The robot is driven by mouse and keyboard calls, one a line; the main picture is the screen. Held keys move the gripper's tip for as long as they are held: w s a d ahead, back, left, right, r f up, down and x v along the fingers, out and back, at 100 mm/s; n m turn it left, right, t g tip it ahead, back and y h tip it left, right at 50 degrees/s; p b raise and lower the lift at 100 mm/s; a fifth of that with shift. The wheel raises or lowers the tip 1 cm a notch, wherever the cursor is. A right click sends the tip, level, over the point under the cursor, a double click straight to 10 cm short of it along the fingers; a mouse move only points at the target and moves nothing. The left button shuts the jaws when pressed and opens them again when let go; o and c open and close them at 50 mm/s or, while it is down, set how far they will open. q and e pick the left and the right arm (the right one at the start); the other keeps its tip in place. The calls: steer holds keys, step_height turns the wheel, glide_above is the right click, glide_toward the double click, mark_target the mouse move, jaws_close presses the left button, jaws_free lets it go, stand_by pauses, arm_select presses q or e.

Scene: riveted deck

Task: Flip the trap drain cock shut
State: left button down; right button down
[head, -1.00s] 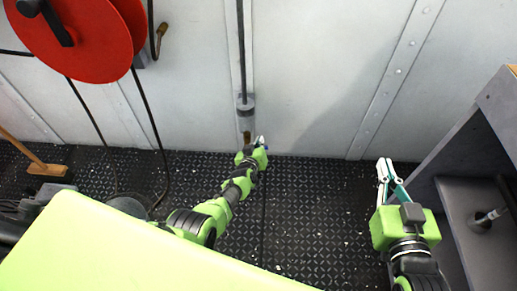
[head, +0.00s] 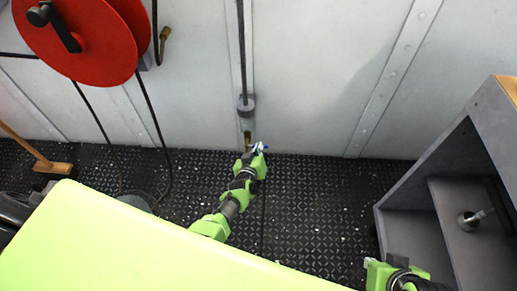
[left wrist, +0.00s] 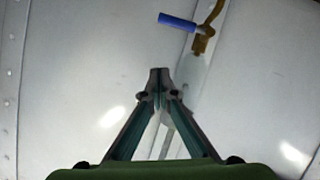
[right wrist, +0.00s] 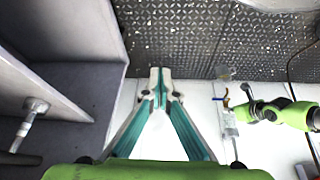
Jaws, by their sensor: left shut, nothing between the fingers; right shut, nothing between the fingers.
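The trap drain cock has a brass body (left wrist: 203,40) and a blue lever (left wrist: 178,22) set crosswise to it in the left wrist view. The brass body also shows in the head view (head: 247,136), low on the wall below a grey cylinder, and the lever in the right wrist view (right wrist: 217,99). My left gripper (head: 257,147) is shut and empty close to the cock. In the left wrist view its tips (left wrist: 159,72) stay apart from the lever in the picture. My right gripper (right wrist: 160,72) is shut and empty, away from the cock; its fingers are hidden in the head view.
A grey shelf unit (head: 415,190) stands at the right, near my right arm. A red reel (head: 80,45) hangs at the upper left with a dark hose. A wooden broom (head: 52,167) is at the left. The deck between is clear.

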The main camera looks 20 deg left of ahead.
steer(key=shift+s+d+r+g+p, duration=0.1)
steer(key=shift+s+d+g+p, duration=0.15)
steer(key=shift+s, duration=0.4)
steer(key=shift+s+d+r+g+p, duration=0.1)
steer(key=shift+s+g, duration=0.25)
steer(key=shift+s, duration=0.3)
